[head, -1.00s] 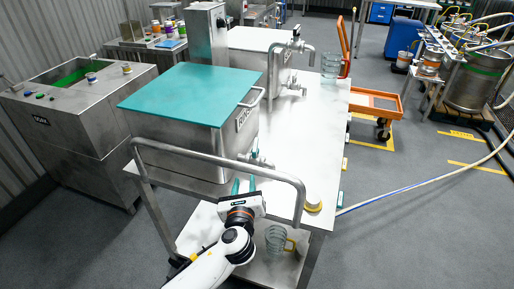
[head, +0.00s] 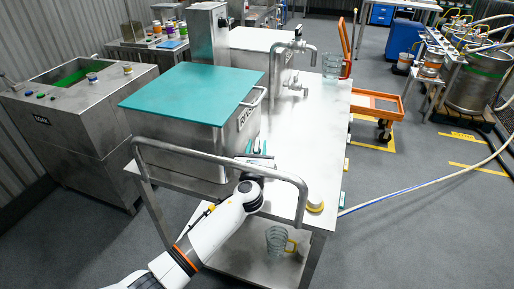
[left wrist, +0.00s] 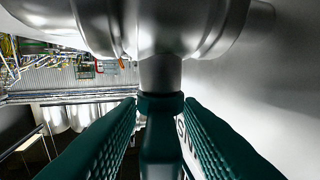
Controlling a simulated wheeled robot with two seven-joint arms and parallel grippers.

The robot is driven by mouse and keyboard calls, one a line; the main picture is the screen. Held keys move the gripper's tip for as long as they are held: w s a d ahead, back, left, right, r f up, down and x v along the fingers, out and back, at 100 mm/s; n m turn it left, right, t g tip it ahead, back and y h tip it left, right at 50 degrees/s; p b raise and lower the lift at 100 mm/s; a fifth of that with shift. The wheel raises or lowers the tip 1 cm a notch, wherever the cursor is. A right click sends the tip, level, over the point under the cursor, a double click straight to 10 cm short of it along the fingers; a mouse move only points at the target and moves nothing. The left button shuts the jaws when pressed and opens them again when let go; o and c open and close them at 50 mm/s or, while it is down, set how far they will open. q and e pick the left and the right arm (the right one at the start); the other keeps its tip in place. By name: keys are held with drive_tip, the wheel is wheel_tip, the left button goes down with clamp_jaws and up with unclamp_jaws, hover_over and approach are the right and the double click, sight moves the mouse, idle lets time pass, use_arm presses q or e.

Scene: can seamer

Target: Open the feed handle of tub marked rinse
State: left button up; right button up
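The tub (head: 185,140) marked rinse is a steel box with a teal lid (head: 195,92), standing on the steel cart. My left gripper (head: 257,147) is at the tub's front right side, by its valve, which it mostly hides in the head view. In the left wrist view, the feed handle (left wrist: 161,140) is a teal lever with a collar, hanging from a short metal stem under the shiny valve body (left wrist: 160,25). My left gripper's green ridged fingers (left wrist: 160,103) are open, one each side of the handle, with narrow gaps visible. My right gripper is not in view.
A tubular cart rail (head: 220,160) runs just in front, close to my left arm. A glass jug (head: 278,241) stands on the lower shelf. A yellow-and-white round item (head: 315,206) is near the cart's front right corner. A second tub (head: 258,42) stands behind.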

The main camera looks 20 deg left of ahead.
use_arm(q)
drive_tip(key=shift+w, duration=0.2)
clamp_jaws()
drive_tip(key=n+g+y+b, duration=0.1)
drive_tip(key=n+y, duration=0.2)
drive_tip(key=y, duration=0.1)
drive_tip(key=shift+n+g+y, duration=0.9)
drive_tip(key=shift+y, duration=0.6)
unclamp_jaws()
